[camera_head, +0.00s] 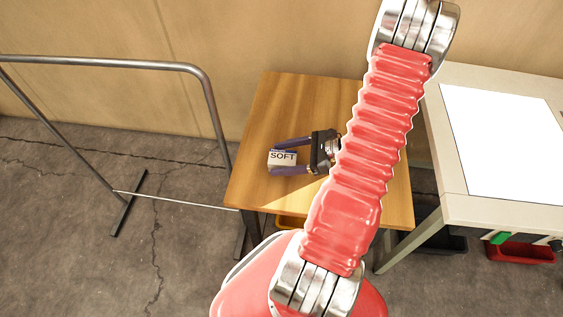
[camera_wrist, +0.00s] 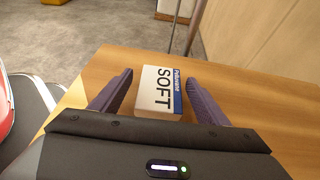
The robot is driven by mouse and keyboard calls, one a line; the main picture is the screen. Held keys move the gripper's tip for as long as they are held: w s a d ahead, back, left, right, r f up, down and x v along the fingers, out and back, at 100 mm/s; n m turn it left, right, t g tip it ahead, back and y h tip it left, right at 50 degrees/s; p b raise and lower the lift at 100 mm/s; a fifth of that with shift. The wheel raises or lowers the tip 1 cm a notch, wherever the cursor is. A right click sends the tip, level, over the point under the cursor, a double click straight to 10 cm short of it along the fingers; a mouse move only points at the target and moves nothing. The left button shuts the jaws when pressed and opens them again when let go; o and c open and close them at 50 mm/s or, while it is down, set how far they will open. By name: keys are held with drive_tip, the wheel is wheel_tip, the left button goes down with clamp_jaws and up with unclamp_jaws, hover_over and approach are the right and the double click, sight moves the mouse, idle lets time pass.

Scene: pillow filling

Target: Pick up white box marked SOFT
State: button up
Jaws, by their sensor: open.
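The white box marked SOFT (camera_head: 282,158) sits on the wooden table (camera_head: 270,105), near its left edge in the head view. It has a blue strip along one side of its top, clear in the wrist view (camera_wrist: 157,92). My gripper (camera_head: 282,157) is open, with its two dark purple fingers on either side of the box. In the wrist view the fingers (camera_wrist: 160,90) flank the box, with a gap to the right one and a narrower gap to the left one. My red arm covers the right part of the table in the head view.
A metal rail frame (camera_head: 205,95) stands on the floor left of the table. A pale bench with a white panel (camera_head: 500,140) stands at right, with a red bin (camera_head: 520,252) below. A wall is close behind the table.

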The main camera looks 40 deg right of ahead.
sight(283, 157)
drive_tip(key=shift+c, duration=0.2)
drive_tip(key=c, duration=1.1)
drive_tip(key=shift+c, duration=0.2)
drive_tip(key=shift+r, duration=5)
